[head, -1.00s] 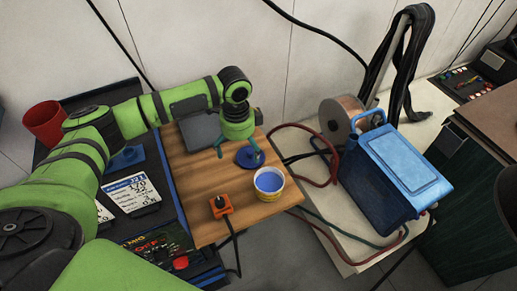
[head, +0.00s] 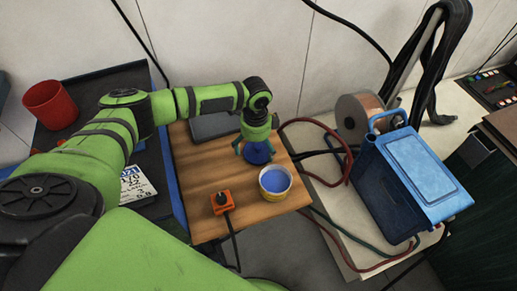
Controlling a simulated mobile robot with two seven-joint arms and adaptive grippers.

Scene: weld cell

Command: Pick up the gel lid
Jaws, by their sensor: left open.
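The gel lid (head: 259,155), a dark blue disc, lies on the wooden board, partly covered by my left gripper. My left gripper (head: 255,150) points down over the lid with its fingers apart; I cannot tell whether they touch it. A yellow and white tub (head: 275,182) with blue gel stands open just in front and to the right of the lid. My right gripper does not show.
An orange switch box (head: 222,201) with a cable sits on the wooden board (head: 205,173). A dark grey box (head: 213,126) lies behind. A blue welding machine (head: 410,180) and a wire spool (head: 357,115) stand right. A red cup (head: 50,104) stands far left.

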